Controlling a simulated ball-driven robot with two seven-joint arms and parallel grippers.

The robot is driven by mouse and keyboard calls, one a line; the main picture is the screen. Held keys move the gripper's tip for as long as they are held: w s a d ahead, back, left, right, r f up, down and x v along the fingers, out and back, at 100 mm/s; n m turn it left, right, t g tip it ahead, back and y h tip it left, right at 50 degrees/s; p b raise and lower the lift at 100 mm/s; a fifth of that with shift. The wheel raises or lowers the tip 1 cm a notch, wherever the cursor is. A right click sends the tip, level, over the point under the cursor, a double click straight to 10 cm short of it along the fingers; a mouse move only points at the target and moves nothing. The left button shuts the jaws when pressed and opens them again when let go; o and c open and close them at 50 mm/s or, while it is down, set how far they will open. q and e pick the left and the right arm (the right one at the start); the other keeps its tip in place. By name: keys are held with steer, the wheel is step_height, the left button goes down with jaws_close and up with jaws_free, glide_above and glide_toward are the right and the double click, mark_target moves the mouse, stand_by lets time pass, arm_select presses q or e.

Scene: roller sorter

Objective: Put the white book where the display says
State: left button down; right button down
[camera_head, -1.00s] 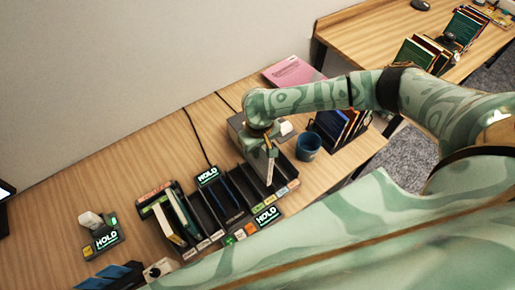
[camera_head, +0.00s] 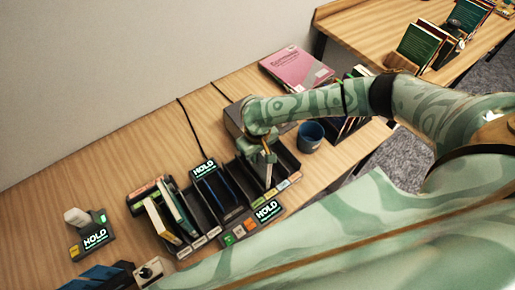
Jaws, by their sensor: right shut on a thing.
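A white or cream book (camera_head: 160,221) stands tilted in the left part of the black sorter (camera_head: 233,212), beside a green book (camera_head: 181,212). Displays on the sorter's back (camera_head: 205,169) and front (camera_head: 267,210) both read HOLD. A separate small unit (camera_head: 94,239) at the left also reads HOLD. My right gripper (camera_head: 268,170) points down into the sorter's right-hand slots, right of the books. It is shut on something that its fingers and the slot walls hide. My left gripper is not in view.
A blue cup (camera_head: 311,136) and a rack of dark books (camera_head: 347,127) stand right of the sorter. A pink book (camera_head: 297,69) lies behind. A white block (camera_head: 76,217) stands on the left unit. Desk left of the sorter is mostly clear.

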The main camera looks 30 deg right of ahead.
steer(key=shift+f, duration=0.4)
steer(key=shift+f, duration=0.5)
steer(key=c, duration=1.3)
jaws_free()
step_height(320, 180, up, 16)
steer(key=p, duration=0.4)
steer(key=shift+r+p, duration=0.1)
steer(key=shift+p, duration=0.3)
steer(key=shift+s, duration=0.1)
